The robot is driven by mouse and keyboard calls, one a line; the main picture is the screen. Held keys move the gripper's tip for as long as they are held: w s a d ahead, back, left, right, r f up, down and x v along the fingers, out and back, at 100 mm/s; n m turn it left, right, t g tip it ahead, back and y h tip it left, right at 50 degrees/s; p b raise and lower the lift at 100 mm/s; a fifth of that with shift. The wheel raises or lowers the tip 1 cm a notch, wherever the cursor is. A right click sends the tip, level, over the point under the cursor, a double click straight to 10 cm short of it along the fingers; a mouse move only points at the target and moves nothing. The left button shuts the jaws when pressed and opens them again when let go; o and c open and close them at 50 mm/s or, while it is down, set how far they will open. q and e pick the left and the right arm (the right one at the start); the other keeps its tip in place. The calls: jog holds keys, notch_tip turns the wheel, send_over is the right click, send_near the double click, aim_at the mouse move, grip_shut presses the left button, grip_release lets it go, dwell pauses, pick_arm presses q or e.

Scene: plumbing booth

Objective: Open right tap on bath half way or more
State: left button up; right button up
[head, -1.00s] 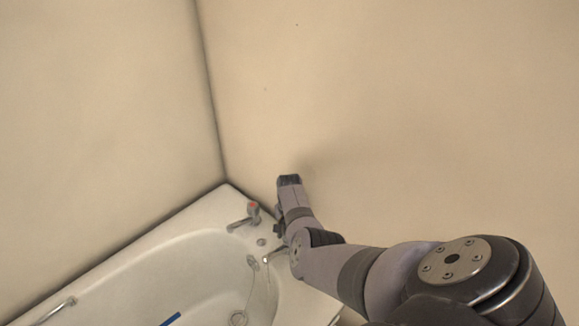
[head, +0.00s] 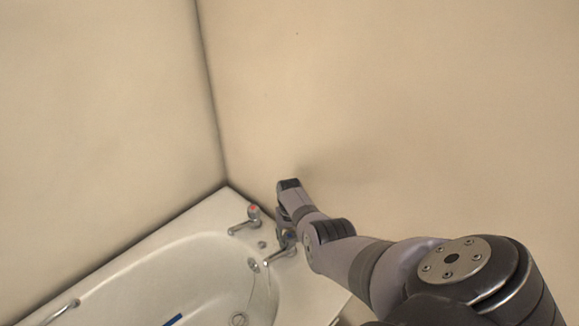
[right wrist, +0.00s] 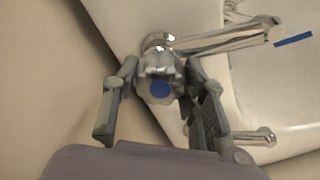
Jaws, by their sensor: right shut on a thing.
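The right tap is chrome with a blue cap (right wrist: 160,89), and its spout (head: 279,257) points over the bath (head: 130,262). My right gripper (right wrist: 162,103) is at its handle, with one finger on each side of it in the right wrist view. It is shut on the handle. In the head view the gripper (head: 286,238) comes down from above and partly hides the tap. The left tap (head: 253,212), with a red cap, stands farther back on the same rim, apart from the gripper. My left gripper is not in view.
Beige walls (head: 400,120) meet in a corner behind the bath, and my right arm is close to the right wall. A metal grab handle (head: 62,308) is on the left rim. A blue strip (head: 173,321) shows inside the bath.

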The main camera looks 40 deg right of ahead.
aim_at(290, 235)
jog(key=shift+n, duration=0.5)
jog(key=o, duration=1.2)
jog(key=shift+c, duration=0.2)
jog(key=shift+r, duration=0.1)
notch_tip(290, 235, up, 12)
